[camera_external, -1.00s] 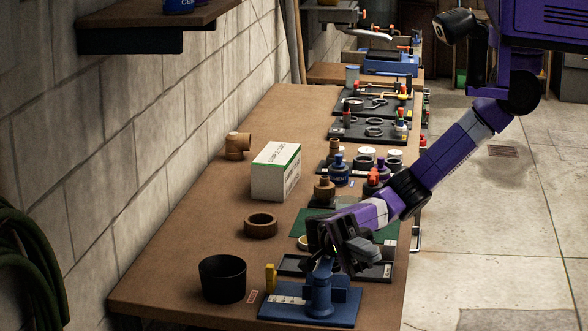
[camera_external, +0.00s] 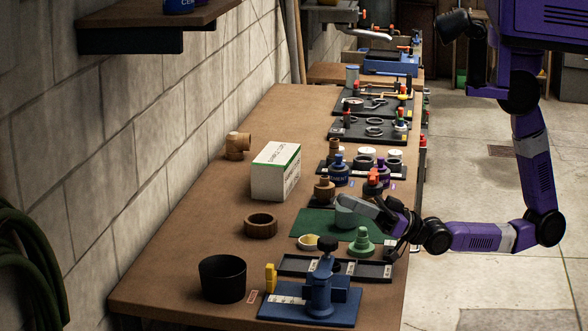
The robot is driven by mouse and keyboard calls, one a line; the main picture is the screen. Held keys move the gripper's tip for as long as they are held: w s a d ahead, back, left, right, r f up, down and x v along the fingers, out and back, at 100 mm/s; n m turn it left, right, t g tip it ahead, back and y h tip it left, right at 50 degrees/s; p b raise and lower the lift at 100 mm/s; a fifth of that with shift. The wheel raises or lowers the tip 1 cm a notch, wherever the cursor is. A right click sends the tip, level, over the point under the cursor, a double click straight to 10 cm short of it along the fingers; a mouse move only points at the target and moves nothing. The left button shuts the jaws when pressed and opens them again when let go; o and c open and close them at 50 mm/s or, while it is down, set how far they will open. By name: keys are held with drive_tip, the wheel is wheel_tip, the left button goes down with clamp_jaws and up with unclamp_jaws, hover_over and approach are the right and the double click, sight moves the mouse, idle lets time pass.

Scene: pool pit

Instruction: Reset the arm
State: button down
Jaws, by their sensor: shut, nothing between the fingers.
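My arm reaches in from the right at a low height. My gripper (camera_external: 364,205) is at the table's right side, its grey fingers pointing left above the green mat (camera_external: 311,224). The fingers are shut and empty. A grey-green cylinder (camera_external: 345,217) stands on the mat just left of the fingers, partly hidden by them; I cannot tell whether they touch. A green stepped fitting (camera_external: 361,243) stands just below the gripper in the picture.
A blue vise (camera_external: 319,295) on a blue base, a black cup (camera_external: 222,279), a brown ring (camera_external: 260,226) and a white box (camera_external: 276,172) stand on the brown table (camera_external: 204,220). Bottles and tool trays fill its far right side. The floor at right is clear.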

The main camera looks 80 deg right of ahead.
drive_tip(key=s+d+f+m+g+h, duration=0.2)
drive_tip(key=s+d+f+h, duration=0.3)
drive_tip(key=s+d, duration=0.6)
drive_tip(key=s+d+f+m+g+h, duration=0.3)
drive_tip(key=s+d+f+g+h, duration=0.1)
drive_tip(key=s+d, duration=0.7)
wheel_tip(320, 180, down, 3)
drive_tip(key=shift+d+r+g+h, duration=0.15)
drive_tip(key=shift+d+g+h, duration=0.25)
drive_tip(key=shift+d, duration=0.75)
